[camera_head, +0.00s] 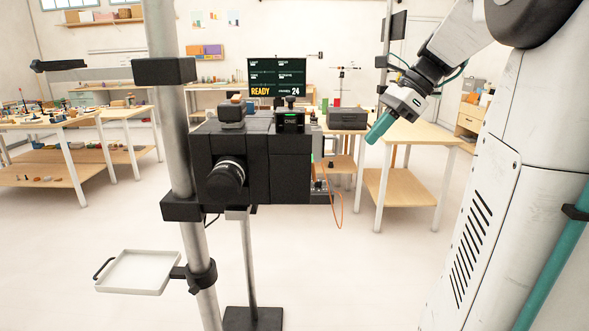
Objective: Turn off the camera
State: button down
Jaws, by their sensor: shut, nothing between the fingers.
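A black camera (240,160) is mounted on a stand in the middle of the view, with its round lens (226,180) facing toward me. Any power control on the far side is hidden. My gripper (374,137), with teal fingers, is shut and empty. It hangs to the right of the camera, pointing down and left, apart from the camera in the picture.
A metal pole (171,95) stands at the camera's left, with a white tray (137,272) clamped low. Behind, a screen (277,78) reads "READY" and "24". An orange cable (338,205) hangs right of the camera. Tables with small items stand left (62,120) and right (428,134). Open floor lies between.

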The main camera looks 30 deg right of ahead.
aim_at(313, 171)
jog(key=shift+d, duration=0.15)
jog(key=w+a+r+x, duration=0.1)
jog(key=a+x, duration=0.1)
jog(key=x, duration=1)
jog(key=shift+w+a, duration=0.15)
jog(key=shift+w, duration=0.2)
jog(key=shift+w+a+f+y, duration=0.1)
jog(key=shift+a+y, duration=0.1)
jog(key=shift+y, duration=0.1)
